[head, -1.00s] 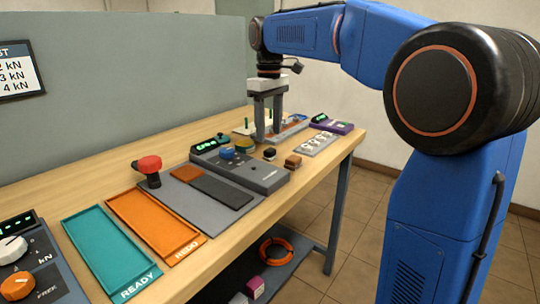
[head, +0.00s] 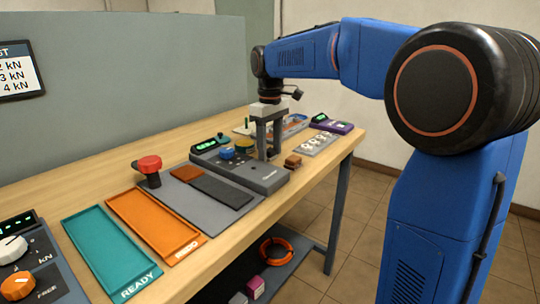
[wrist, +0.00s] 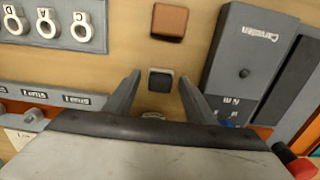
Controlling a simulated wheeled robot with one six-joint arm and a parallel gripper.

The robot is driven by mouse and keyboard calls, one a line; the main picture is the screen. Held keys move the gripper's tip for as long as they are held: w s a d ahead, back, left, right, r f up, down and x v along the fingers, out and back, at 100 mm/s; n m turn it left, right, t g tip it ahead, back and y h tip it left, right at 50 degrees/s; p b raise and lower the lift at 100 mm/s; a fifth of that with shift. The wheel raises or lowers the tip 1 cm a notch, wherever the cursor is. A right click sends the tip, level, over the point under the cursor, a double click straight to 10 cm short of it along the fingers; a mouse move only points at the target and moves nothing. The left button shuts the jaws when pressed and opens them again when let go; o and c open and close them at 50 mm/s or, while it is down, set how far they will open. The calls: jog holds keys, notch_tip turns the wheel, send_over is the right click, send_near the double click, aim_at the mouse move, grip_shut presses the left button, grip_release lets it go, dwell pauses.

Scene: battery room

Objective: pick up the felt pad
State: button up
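A small dark grey block with a paler rim, which seems to be the felt pad (wrist: 160,80), lies on the wooden bench in the wrist view. It sits between the two fingertips of my gripper (wrist: 159,78), with a gap on each side. My gripper is open and points down.
The grey device (head: 240,170) with knobs stands left of my gripper. A plate with white rings (head: 316,144) lies behind right. A grey mat (head: 212,220) holds a brown and a dark panel. Orange (head: 172,258) and teal (head: 133,292) trays are nearer. The bench's front edge is close.

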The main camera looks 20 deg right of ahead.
aim_at(270, 149)
jog(key=c, duration=0.9)
notch_tip(270, 149, up, 10)
jog(key=o, duration=0.5)
jog(key=c, duration=0.4)
